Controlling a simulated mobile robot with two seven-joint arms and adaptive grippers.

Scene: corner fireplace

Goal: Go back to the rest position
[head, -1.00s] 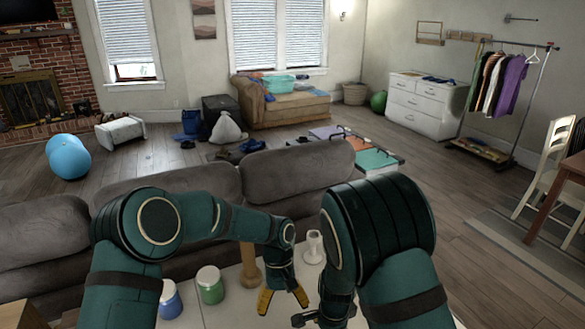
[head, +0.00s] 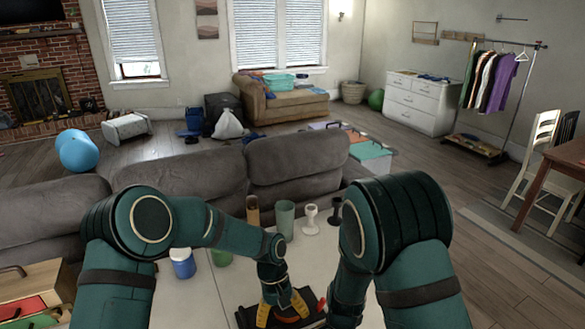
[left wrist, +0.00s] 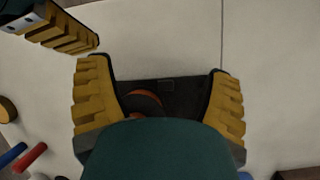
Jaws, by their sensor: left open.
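My left gripper (head: 283,306) has yellow fingers and hangs low over the pale table (head: 215,290), near the front. Its fingers are spread apart in the left wrist view (left wrist: 160,95), with nothing held between them. Below it is a black object (head: 262,318) with red and orange parts; it shows dark between the fingers in the left wrist view (left wrist: 172,88). I cannot tell whether the fingers touch it. My right arm comes in from the right, bent downward; its gripper is hidden or below the frame.
A grey sofa (head: 190,175) is behind. A wooden box (head: 35,285) is left.

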